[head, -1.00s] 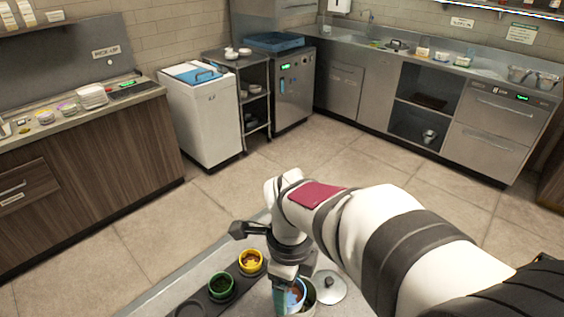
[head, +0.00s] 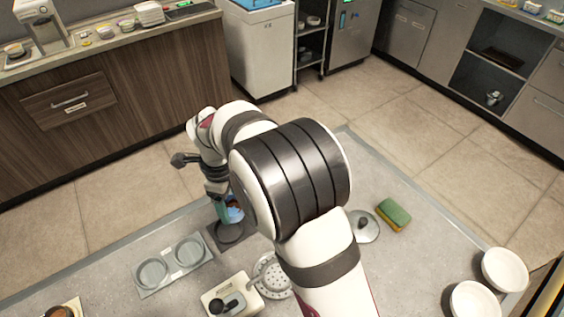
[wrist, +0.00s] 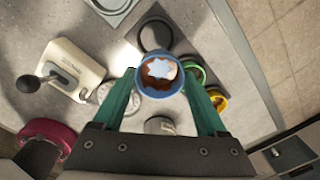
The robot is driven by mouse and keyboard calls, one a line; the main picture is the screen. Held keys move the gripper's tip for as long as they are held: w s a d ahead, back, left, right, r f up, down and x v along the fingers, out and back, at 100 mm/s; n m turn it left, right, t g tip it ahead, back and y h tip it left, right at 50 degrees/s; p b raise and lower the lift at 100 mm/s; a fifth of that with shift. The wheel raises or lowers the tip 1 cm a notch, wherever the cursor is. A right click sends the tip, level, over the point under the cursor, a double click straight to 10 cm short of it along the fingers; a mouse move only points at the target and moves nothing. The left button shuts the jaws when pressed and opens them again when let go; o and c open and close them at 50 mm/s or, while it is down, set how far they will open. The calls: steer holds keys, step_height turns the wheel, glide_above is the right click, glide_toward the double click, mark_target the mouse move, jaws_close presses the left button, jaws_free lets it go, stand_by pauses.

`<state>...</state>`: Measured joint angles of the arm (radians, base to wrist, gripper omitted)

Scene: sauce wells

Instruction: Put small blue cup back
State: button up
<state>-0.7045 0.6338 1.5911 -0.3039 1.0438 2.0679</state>
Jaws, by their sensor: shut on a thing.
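The small blue cup (wrist: 160,91) is held between the green fingers of my gripper (wrist: 162,80) in the wrist view. It has brown contents with a pale patch. In the head view the blue cup (head: 236,213) shows partly, beside my gripper (head: 226,207). The dark tray's empty round well (head: 229,233) lies just below and in front of the cup; it also shows in the wrist view (wrist: 155,35). The cup seems to be above the tray, but I cannot tell the height. A green cup (wrist: 201,69) and a yellow cup (wrist: 219,101) sit in the same tray.
A light plate with two empty wells (head: 172,264) lies to the left. A cream device with a dark knob (head: 231,296) and a perforated strainer (head: 271,276) stand in front. A lid (head: 365,226), a sponge (head: 394,214) and white bowls (head: 505,269) lie right. My arm hides the middle.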

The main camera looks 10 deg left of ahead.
steer(key=shift+s+a+f, duration=0.15)
steer(key=shift+a+f, duration=0.2)
steer(key=shift+a, duration=0.3)
steer(key=shift+s+a+f, duration=0.1)
steer(key=shift+a+f, duration=0.25)
steer(key=shift+a, duration=0.25)
steer(key=shift+f, duration=3.2)
steer(key=shift+f, duration=0.45)
steer(key=o, duration=1.3)
steer(key=shift+r, duration=3.95)
